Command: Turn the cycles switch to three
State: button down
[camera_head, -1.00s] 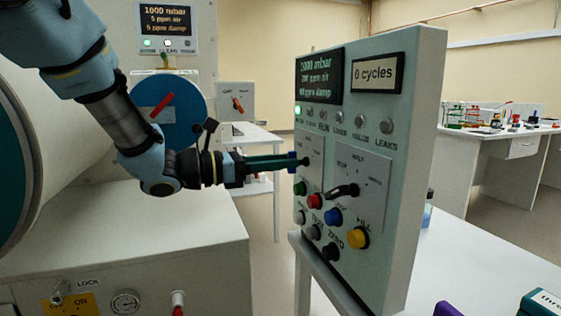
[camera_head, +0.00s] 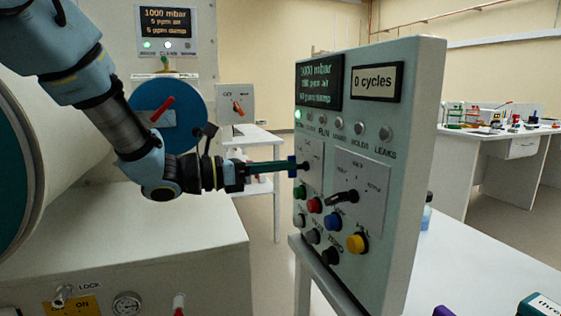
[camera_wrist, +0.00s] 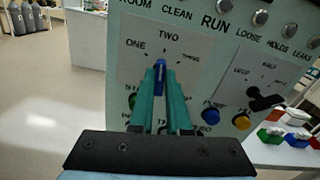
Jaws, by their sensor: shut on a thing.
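The cycles switch (camera_head: 303,165) is on the upper left plate of the upright control panel, marked ONE, TWO and THREE in the wrist view. My gripper (camera_head: 291,167) reaches it from the left, its teal fingers level and pointing at the panel. In the wrist view my gripper (camera_wrist: 160,66) is shut on the switch, with blue showing between the fingertips, just below the word TWO. The fingers hide most of the switch, so its exact pointing is hard to see. The counter display (camera_head: 377,82) reads "0 cycles".
A second plate with a black lever switch (camera_head: 342,198) is just right of my fingers. Several coloured push buttons, including a red one (camera_head: 314,205) and a yellow one (camera_head: 357,243), sit below. The panel stands on a white table (camera_head: 470,270).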

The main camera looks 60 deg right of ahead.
jog(key=shift+n+p, duration=0.55)
jog(key=shift+n, duration=0.45)
jog(key=c, duration=0.9)
grip_release()
jog(key=shift+w, duration=0.1)
jog(key=b+v, duration=0.2)
jog(key=v, duration=0.8)
jog(key=shift+w+a, duration=0.15)
jog(key=shift+a, duration=0.15)
